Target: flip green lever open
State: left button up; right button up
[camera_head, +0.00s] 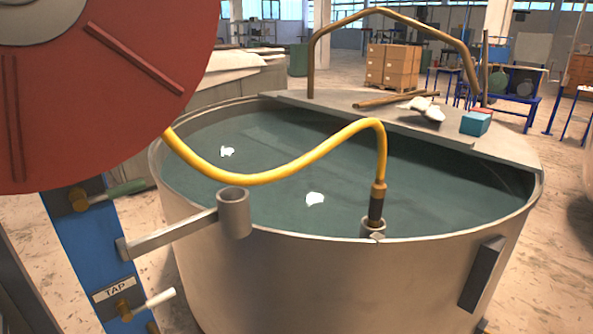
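The green lever (124,188) is at the left, on a brass valve (79,199) fixed to a blue post (93,243). Its handle points right and slightly up, away from the post. It sits just below the large red disc (120,80). Neither of my grippers shows in this view.
A white lever (160,298) is lower on the post, by a "TAP" label (114,289). A metal bracket (175,235) with a cup juts right between the levers. A yellow hose (270,175) arcs over the large metal tank (330,285), which holds dark green liquid.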

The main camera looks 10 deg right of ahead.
aim_at(77, 195)
jog(key=k+l, duration=0.15)
jog(key=l, duration=0.2)
jog(key=k+l, duration=0.15)
jog(key=l, duration=0.15)
jog(key=k+l, duration=0.1)
jog(key=l, duration=0.25)
jog(key=k+l, duration=0.15)
jog(key=l, duration=0.15)
jog(key=k+l, duration=0.15)
jog(key=l, duration=0.2)
